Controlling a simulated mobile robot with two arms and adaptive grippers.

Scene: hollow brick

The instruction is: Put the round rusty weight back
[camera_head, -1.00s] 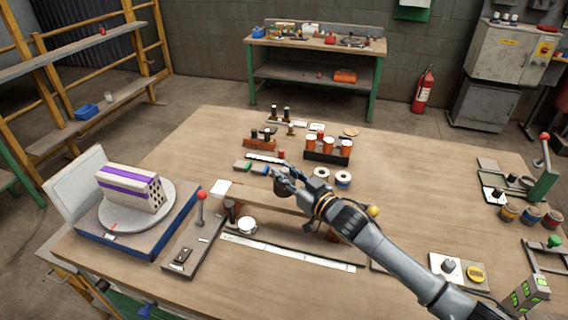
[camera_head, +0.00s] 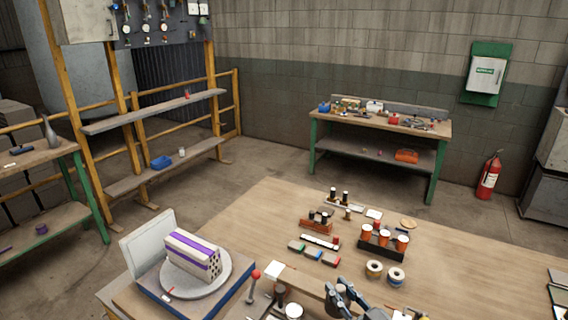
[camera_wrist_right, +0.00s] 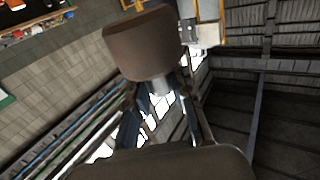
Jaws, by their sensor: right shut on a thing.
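The round rusty weight (camera_wrist_right: 145,48) is a brown, drum-like block in the right wrist view, with a short grey metal neck towards my fingers. My right gripper (camera_wrist_right: 158,92) is shut on that neck, and the weight sticks out beyond the fingertips. In the head view my right gripper (camera_head: 338,293) is at the bottom edge, over the near part of the wooden workbench (camera_head: 240,240). There the weight cannot be made out clearly. My left gripper is not in view.
A scale (camera_head: 150,292) with a purple-striped hollow brick (camera_head: 192,256) stands at the left. A red-knobbed lever (camera_head: 256,274), two spools (camera_head: 374,268), a black rack of orange-brown pots (camera_head: 382,244) and small coloured blocks (camera_head: 314,253) surround the gripper. The bench's back left is clear.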

